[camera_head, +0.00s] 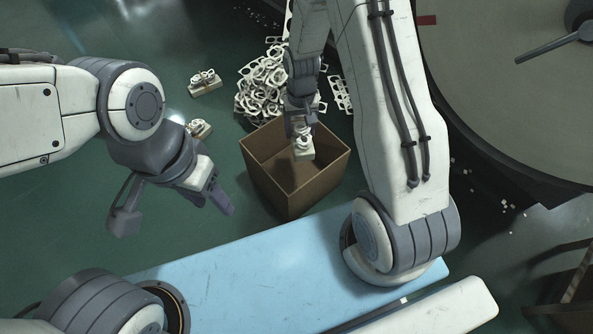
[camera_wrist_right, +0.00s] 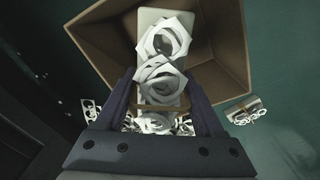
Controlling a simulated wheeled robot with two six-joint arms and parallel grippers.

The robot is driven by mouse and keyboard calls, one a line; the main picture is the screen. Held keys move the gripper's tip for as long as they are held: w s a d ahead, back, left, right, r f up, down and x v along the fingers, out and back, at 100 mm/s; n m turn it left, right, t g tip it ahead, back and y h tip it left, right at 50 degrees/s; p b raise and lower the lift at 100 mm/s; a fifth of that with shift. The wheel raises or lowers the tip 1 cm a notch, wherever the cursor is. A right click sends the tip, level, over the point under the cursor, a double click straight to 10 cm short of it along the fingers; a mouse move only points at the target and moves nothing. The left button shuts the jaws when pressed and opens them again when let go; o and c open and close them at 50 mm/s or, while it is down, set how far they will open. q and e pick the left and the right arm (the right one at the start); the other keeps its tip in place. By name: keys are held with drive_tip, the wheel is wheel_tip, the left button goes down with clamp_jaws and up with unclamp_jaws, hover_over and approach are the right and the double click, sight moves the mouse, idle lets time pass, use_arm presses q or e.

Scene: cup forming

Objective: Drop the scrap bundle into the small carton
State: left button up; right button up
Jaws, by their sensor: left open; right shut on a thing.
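A small brown carton (camera_head: 268,155) stands open-topped in the middle of the head view. My right gripper (camera_head: 302,131) is above the carton and shut on a scrap bundle (camera_head: 304,150), a pale block of white ring-like scraps. In the right wrist view the bundle (camera_wrist_right: 166,60) sticks out beyond the fingers over the carton's opening, with the carton wall (camera_wrist_right: 100,45) around it. A band crosses the bundle near the fingers. My left gripper (camera_head: 172,210) is open and empty, left of the carton. The carton's floor is partly hidden by the bundle.
Two more scrap bundles lie on the green floor, one farther back (camera_head: 205,83) and one nearer (camera_head: 198,129). A heap of loose white scraps (camera_head: 262,85) lies behind the carton. A large round grey surface (camera_head: 500,100) fills the upper right.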

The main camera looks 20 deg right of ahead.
sight(301, 119)
drive_tip(key=shift+f+b, duration=2.9)
drive_tip(key=shift+b, duration=0.25)
drive_tip(key=shift+r, duration=0.1)
drive_tip(key=o, duration=1.5)
drive_tip(key=shift+r, duration=0.1)
wheel_tip(301, 119, up, 10)
drive_tip(key=p, duration=0.7)
drive_tip(key=shift+r, duration=0.2)
drive_tip(key=shift+f, duration=0.1)
